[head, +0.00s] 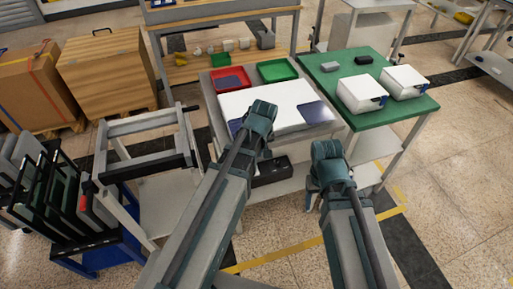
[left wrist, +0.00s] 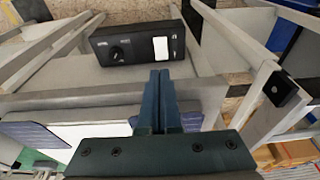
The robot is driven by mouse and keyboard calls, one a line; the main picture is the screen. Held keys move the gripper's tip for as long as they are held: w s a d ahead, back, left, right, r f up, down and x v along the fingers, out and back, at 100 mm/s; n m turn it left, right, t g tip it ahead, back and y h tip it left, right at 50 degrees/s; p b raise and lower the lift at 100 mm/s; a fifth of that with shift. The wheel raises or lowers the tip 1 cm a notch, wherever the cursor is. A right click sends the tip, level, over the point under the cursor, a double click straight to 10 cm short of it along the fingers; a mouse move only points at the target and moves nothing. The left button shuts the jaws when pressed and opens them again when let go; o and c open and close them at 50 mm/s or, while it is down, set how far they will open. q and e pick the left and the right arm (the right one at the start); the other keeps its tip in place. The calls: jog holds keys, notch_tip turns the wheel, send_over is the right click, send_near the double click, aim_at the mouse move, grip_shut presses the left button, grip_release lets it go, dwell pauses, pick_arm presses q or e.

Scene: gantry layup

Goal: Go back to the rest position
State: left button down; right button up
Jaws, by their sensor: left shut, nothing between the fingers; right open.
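My left gripper (left wrist: 160,75) shows in the left wrist view with its two dark blue fingers together and nothing between them. It points toward the table's lower shelf, where a black box (left wrist: 135,42) with a knob and a white panel stands. In the head view the left gripper is hidden behind its own arm, which reaches over the near edge of the white board (head: 262,104). My right gripper (head: 312,196) shows small and partly covered below the right arm's bent joint, beside the table's right front. It is open, and I see nothing held in it.
The worktable carries a red tray (head: 244,84) and a green tray (head: 277,79) behind the board. A green-topped table (head: 372,117) with two white boxes stands at right. A grey frame cart (head: 140,124) and a rack (head: 60,235) of dark panels are at left. Floor at lower right is clear.

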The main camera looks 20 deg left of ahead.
pick_arm(q)
jog(key=shift+p+v, duration=0.45)
jog(key=shift+v, duration=0.5)
pick_arm(e)
jog(key=shift+r, duration=0.9)
pick_arm(q)
jog(key=shift+s+d, duration=0.2)
jog(key=shift+s, duration=0.05)
jog(key=s+d+r+m+g+p, duration=0.1)
jog(key=s+d+m+g, duration=0.1)
jog(key=s+d+m, duration=0.8)
jog(key=s, duration=0.3)
jog(key=shift+r+m+p, duration=0.15)
jog(key=shift+m+p, duration=0.15)
jog(key=shift+p, duration=0.05)
pick_arm(e)
jog(key=shift+r, duration=0.85)
